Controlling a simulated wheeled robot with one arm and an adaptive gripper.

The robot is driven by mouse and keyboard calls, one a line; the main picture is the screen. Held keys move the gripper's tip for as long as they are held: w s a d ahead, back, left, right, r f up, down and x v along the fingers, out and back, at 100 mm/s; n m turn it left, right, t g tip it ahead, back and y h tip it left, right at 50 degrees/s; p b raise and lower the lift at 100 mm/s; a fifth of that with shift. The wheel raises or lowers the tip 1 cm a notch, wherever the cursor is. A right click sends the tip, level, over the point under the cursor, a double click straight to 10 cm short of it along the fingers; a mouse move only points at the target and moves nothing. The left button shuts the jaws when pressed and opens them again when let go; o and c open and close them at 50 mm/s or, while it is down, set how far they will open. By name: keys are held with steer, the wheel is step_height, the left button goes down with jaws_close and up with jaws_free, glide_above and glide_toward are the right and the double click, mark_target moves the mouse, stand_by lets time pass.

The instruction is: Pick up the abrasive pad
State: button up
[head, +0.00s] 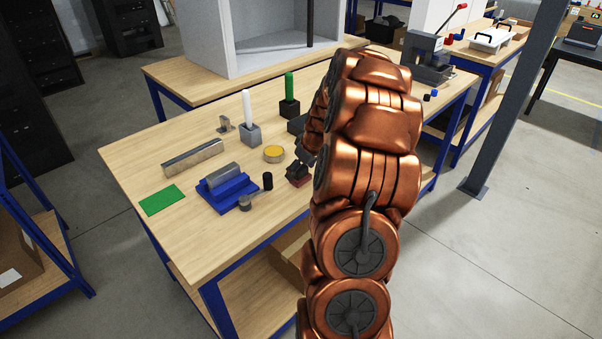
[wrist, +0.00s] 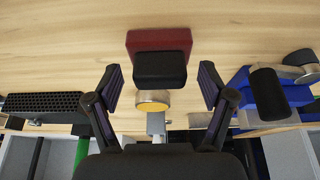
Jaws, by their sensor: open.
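The abrasive pad is a dark red block (wrist: 128,42) with a black grip (wrist: 160,70) on top. In the wrist view it lies on the wooden table at upper middle, centred just beyond my fingertips. In the head view the pad (head: 297,181) sits on the table just left of my arm. My gripper (wrist: 162,84) is open, with one finger to each side of the grip's line and nothing held. I cannot tell its exact height above the pad. In the head view my arm hides most of the gripper.
A round yellow-topped tin (head: 273,154) stands close to the pad. A blue fixture (head: 228,194), a metal bar (head: 192,158), a green sheet (head: 162,200) and holders with a white rod (head: 247,104) and green rod (head: 289,87) stand nearby.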

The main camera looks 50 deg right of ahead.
mark_target(301, 167)
steer(key=c, duration=1.3)
steer(key=shift+o, duration=0.2)
steer(key=shift+r+b, duration=1.05)
steer(key=shift+r, duration=0.5)
steer(key=shift+s+a+r, duration=0.15)
steer(key=s+a+r+b, duration=0.1)
steer(key=s+a+b, duration=0.4)
steer(key=s, duration=0.8)
steer(key=a, duration=0.3)
steer(key=shift+s+r, duration=0.15)
steer(key=shift+r, duration=0.15)
